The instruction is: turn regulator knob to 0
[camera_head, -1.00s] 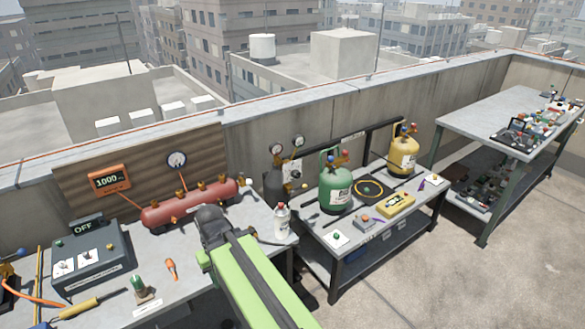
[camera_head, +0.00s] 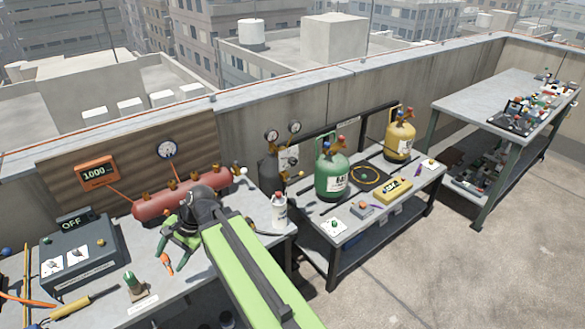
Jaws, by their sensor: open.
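The regulator with two round gauges (camera_head: 283,133) sits on top of a dark cylinder (camera_head: 269,180) against the parapet, between the two benches. A small dark and brass knob (camera_head: 286,176) seems to stick out at its front right; its setting is too small to read. My gripper (camera_head: 177,243) is open, pointing down over the left bench, in front of the red manifold. It is well left of the regulator and apart from it. An orange-handled tool (camera_head: 166,264) shows close by its fingers; I cannot tell whether they touch.
The red manifold (camera_head: 160,205) lies behind my gripper. A white bottle (camera_head: 279,211) stands at the bench's right end, in front of the cylinder. Green (camera_head: 331,180) and yellow (camera_head: 399,139) tanks stand on the middle bench. An OFF-display box (camera_head: 80,260) is at left.

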